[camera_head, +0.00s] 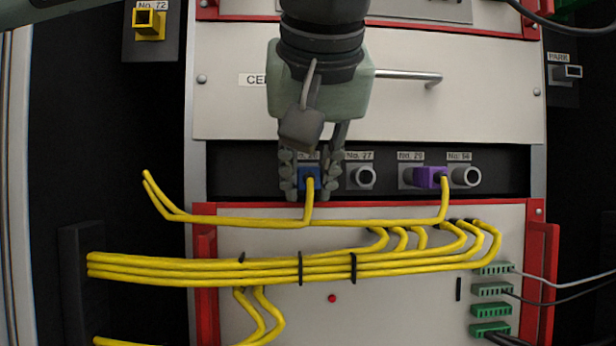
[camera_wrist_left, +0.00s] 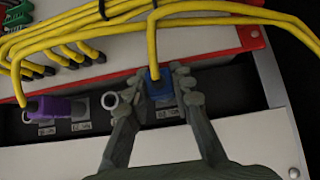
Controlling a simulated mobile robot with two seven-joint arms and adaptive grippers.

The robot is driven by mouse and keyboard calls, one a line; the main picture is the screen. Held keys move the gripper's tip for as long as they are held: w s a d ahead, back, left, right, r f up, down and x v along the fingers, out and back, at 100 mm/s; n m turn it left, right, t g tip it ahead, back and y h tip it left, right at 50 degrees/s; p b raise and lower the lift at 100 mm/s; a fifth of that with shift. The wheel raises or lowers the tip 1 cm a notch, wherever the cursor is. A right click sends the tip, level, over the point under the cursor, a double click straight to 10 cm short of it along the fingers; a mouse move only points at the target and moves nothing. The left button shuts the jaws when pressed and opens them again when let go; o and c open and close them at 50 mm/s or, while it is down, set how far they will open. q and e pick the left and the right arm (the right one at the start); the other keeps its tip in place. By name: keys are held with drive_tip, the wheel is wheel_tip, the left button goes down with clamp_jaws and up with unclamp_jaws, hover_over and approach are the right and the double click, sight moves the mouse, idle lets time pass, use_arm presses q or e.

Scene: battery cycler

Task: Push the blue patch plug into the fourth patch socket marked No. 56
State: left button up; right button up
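The blue patch plug (camera_head: 310,178) sits at the leftmost socket position of the dark patch strip, with its yellow cable hanging down; it also shows in the left wrist view (camera_wrist_left: 159,88). My left gripper (camera_head: 311,182) has one finger on each side of the plug. I cannot tell whether the fingers press on it. The fourth socket (camera_head: 466,177), at the right end under a label that seems to read No. 56, is an empty grey ring. My right gripper is not in view.
The No. 27 socket (camera_head: 363,177) is empty. A purple plug (camera_head: 430,177) with a yellow cable is at the No. 29 socket, close to the fourth socket. Bundled yellow cables (camera_head: 200,268) run below the strip. A metal handle (camera_head: 410,75) projects above.

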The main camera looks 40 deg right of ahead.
sight(314, 180)
use_arm(q)
drive_tip(key=shift+c, duration=0.9)
drive_tip(key=shift+s, duration=0.15)
drive_tip(key=shift+s+a+b, duration=0.4)
drive_tip(key=shift+s+a, duration=0.15)
drive_tip(key=shift+s, duration=0.3)
drive_tip(key=shift+s+a+b, duration=0.35)
drive_tip(key=shift+s+a, duration=0.25)
drive_tip(key=shift+s, duration=0.3)
drive_tip(key=shift+s+a+b, duration=0.4)
drive_tip(key=shift+s+a, duration=0.15)
drive_tip(key=shift+s, duration=0.3)
